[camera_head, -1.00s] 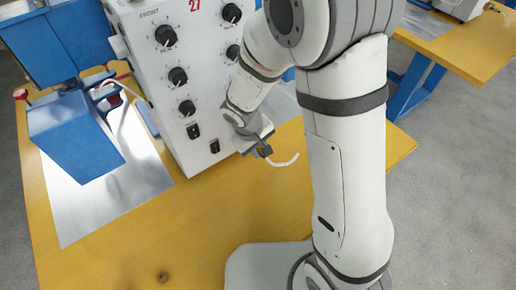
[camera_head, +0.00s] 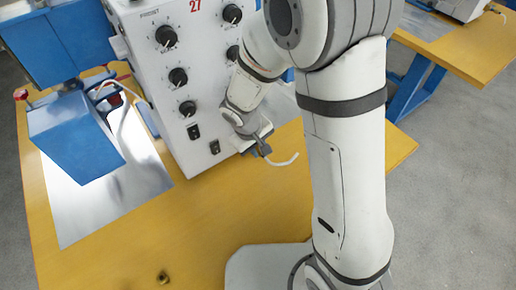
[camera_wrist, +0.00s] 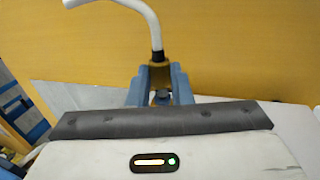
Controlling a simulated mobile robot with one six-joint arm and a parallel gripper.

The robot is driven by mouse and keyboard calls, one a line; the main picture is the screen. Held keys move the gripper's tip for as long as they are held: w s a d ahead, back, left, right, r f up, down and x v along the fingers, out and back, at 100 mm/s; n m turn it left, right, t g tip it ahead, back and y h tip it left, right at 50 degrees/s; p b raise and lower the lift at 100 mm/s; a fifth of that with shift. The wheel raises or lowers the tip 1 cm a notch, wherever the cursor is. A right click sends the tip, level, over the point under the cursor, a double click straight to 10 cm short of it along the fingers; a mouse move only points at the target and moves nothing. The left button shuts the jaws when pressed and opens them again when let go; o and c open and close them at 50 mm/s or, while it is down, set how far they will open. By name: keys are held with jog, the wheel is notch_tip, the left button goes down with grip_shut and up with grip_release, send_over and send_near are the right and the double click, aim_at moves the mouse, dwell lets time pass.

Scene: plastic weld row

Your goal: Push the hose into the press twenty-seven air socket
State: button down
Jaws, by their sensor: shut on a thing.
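The hose (camera_head: 285,161) is a short white curved tube. My gripper (camera_head: 262,150) is shut on its end, to the right of the press's grey-white control box. In the wrist view the blue fingers (camera_wrist: 160,88) close around a brass-coloured end piece (camera_wrist: 158,72). The white hose (camera_wrist: 152,28) rises from it and bends to the left. The press (camera_head: 150,20) has a red 27 on its knob panel and a blue body at the left. I cannot make out an air socket in either view.
The yellow table (camera_head: 130,235) is mostly clear in front of the box. A small brass part (camera_head: 163,277) is near its front edge. A metal sheet (camera_head: 80,215) lies under the blue press head (camera_head: 75,140). A second table (camera_head: 470,45) stands at the upper right.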

jog(key=shift+w, duration=0.1)
jog(key=c, duration=1.2)
grip_release()
jog(key=shift+a, duration=0.1)
jog(key=v, duration=0.8)
jog(key=s+d+r+m+t+y, duration=0.1)
jog(key=s+d+r+m+y, duration=0.1)
jog(key=s+d+r+m, duration=0.4)
jog(key=s+d+r, duration=0.5)
jog(key=s+d, duration=0.1)
jog(key=d, duration=0.3)
jog(key=shift+d+r+m, duration=0.2)
jog(key=shift+r+m, duration=0.1)
jog(key=shift+r, duration=0.05)
jog(key=shift+s+d, duration=0.1)
jog(key=shift+s, duration=0.15)
jog(key=shift+c, duration=0.2)
